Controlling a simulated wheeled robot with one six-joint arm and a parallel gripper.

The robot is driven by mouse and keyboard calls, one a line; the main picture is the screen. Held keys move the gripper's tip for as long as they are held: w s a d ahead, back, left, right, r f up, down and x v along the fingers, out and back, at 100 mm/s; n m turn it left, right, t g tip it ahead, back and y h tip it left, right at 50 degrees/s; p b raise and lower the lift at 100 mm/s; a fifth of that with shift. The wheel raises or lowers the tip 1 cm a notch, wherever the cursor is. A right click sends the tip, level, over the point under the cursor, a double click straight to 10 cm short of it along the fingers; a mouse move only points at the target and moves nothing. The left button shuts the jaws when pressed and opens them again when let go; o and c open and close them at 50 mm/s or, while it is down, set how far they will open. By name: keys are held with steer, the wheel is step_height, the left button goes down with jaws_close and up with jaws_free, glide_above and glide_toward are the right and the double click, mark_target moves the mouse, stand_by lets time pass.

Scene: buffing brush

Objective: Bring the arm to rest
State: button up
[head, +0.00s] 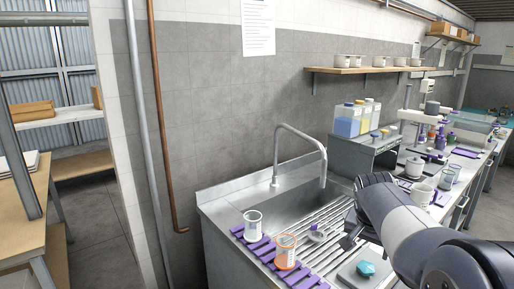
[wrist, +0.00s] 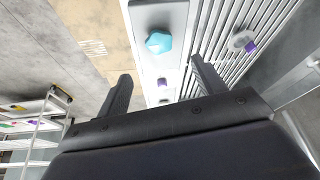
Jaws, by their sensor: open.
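My gripper (wrist: 160,76) is open and empty in the wrist view, its two dark fingers wide apart. In the head view my arm reaches in from the right, and my gripper (head: 350,236) hangs over the ribbed drainboard of the sink counter (head: 325,262). A teal faceted object (head: 366,268) sits on a pale flat plate (head: 346,278) near the counter's front edge. The teal object (wrist: 158,42) also shows in the wrist view, beyond the fingers and apart from them.
A white cup (head: 253,222) and an orange-rimmed cup (head: 285,250) stand on purple strips at the counter's left. A small round grey item (head: 317,235) lies on the ribs. A tap (head: 302,150) rises behind. Bottles (head: 347,122) and lab items crowd the right.

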mark_target(368, 266)
steer(key=x, duration=1)
steer(key=shift+f, duration=0.15)
steer(key=shift+n+p, duration=0.4)
steer(key=shift+n, duration=0.2)
steer(key=shift+s+d+n+t+y, duration=0.15)
steer(key=shift+n+y, duration=0.3)
steer(key=shift+n, duration=0.5)
steer(key=shift+w+d+n+t+y, duration=0.1)
steer(key=shift+n+t+y, duration=0.25)
steer(key=shift+n, duration=0.6)
steer(key=shift+d+n+y, duration=0.1)
steer(key=shift+n+y, duration=0.5)
steer(key=shift+n, duration=0.85)
steer(key=shift+d+n+y, duration=0.1)
steer(key=shift+n+y, duration=0.5)
steer(key=shift+n, duration=0.85)
steer(key=n+y+p, duration=0.1)
steer(key=n, duration=0.2)
steer(key=shift+d+g, duration=0.15)
steer(key=shift+g, duration=0.25)
steer(key=n+g+y+p, duration=0.1)
steer(key=n+p, duration=0.2)
steer(key=n, duration=0.1)
steer(key=shift+d, duration=0.1)
steer(key=shift+r, duration=0.2)
steer(key=shift+d+r, duration=0.2)
steer(key=shift+r, duration=0.5)
